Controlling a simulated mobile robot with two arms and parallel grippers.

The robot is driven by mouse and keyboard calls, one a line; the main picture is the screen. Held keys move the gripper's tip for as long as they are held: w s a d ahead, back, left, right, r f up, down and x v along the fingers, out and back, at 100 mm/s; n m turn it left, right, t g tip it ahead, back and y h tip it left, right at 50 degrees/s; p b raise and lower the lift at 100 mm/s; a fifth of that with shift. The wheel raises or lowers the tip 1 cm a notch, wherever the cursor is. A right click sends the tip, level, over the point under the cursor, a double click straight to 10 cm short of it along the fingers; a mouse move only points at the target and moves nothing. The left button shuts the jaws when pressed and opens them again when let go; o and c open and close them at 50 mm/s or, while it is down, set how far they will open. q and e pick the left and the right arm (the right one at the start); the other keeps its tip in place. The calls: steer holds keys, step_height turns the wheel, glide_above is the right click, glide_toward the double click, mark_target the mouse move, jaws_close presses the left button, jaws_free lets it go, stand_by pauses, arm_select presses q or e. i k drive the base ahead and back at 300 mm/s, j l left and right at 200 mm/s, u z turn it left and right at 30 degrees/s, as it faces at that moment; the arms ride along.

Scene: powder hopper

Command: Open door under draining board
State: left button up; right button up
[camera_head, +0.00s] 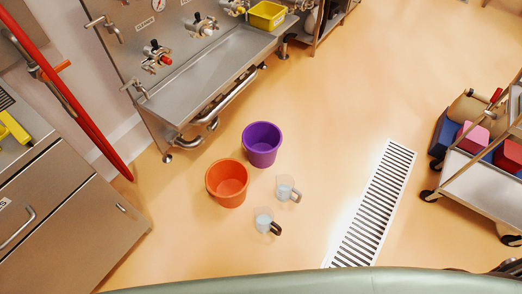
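A steel cabinet (75,222) stands at the lower left, cut off by the left edge. Its front has a panel with a bar handle (17,228) and part of a label. A small handle or latch (121,208) sits farther right on the front. The front panels look shut. The steel top (18,150) carries a yellow object (14,127), with a dark slatted patch at the left edge; I cannot tell whether this is the draining board. Neither of my grippers can be made out.
A red pipe (85,118) slants down beside the cabinet. A steel trough (215,68) is at the back. Orange (227,184) and purple (262,145) buckets and two jugs (286,189) (266,222) stand on the floor. A floor grate (374,205) and trolley (480,181) are right.

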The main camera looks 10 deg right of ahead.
mark_target(73, 249)
steer(key=u, duration=1.95)
